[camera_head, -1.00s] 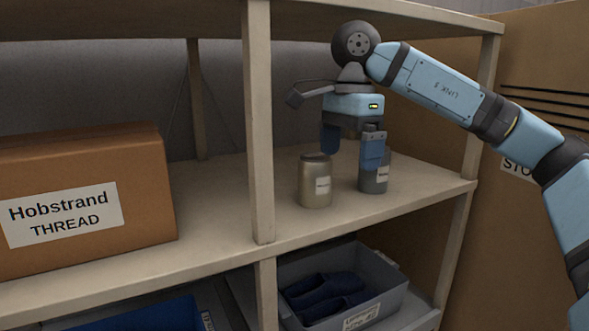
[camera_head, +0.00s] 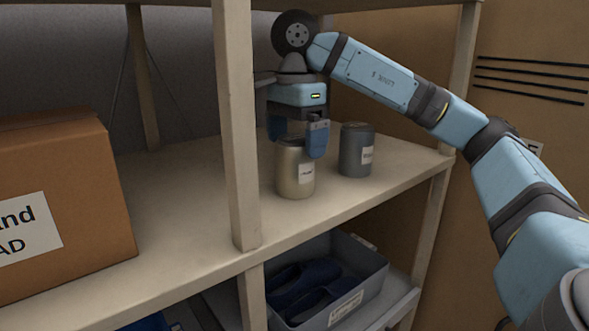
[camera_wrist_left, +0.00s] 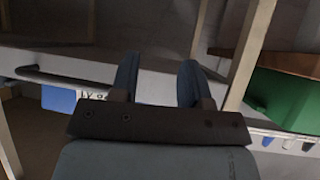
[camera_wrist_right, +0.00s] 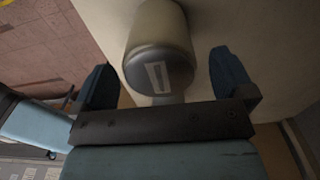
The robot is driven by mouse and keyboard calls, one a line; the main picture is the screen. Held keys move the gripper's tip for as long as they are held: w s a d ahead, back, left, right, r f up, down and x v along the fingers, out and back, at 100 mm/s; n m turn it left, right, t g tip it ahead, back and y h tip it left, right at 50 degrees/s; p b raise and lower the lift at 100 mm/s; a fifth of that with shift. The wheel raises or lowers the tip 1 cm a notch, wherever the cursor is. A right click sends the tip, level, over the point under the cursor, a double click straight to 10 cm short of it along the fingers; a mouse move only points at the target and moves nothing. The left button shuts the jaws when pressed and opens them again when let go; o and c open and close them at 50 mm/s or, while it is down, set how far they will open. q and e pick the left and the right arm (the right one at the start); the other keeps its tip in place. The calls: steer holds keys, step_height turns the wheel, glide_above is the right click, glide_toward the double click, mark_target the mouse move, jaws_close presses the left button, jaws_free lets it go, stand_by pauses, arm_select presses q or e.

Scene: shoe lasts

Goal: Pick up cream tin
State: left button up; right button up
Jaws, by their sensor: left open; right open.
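The cream tin (camera_head: 293,175), a pale metallic can with a white label, stands upright on the upper shelf, just right of the front post. My right gripper (camera_head: 296,138) is above it, open, with blue fingers on either side of its top; I cannot tell whether they touch it. In the right wrist view the tin (camera_wrist_right: 160,45) lies between and beyond the open fingers (camera_wrist_right: 166,82). My left gripper (camera_wrist_left: 158,80) is open and empty in the left wrist view, facing shelving; it is not in the head view.
A dark grey tin (camera_head: 356,152) stands right of the cream tin. A wooden post (camera_head: 238,130) rises at the left. A cardboard box (camera_head: 95,200) sits further left on the shelf (camera_head: 180,215). A grey bin (camera_head: 372,277) with blue shoe-like items is below.

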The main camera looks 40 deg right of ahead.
steer(key=shift+f+b, duration=0.4)
steer(key=shift+f, duration=1.2)
steer(key=shift+c, duration=0.2)
steer(key=c, duration=1.1)
steer(key=shift+c, duration=0.2)
steer(key=shift+r, duration=0.1)
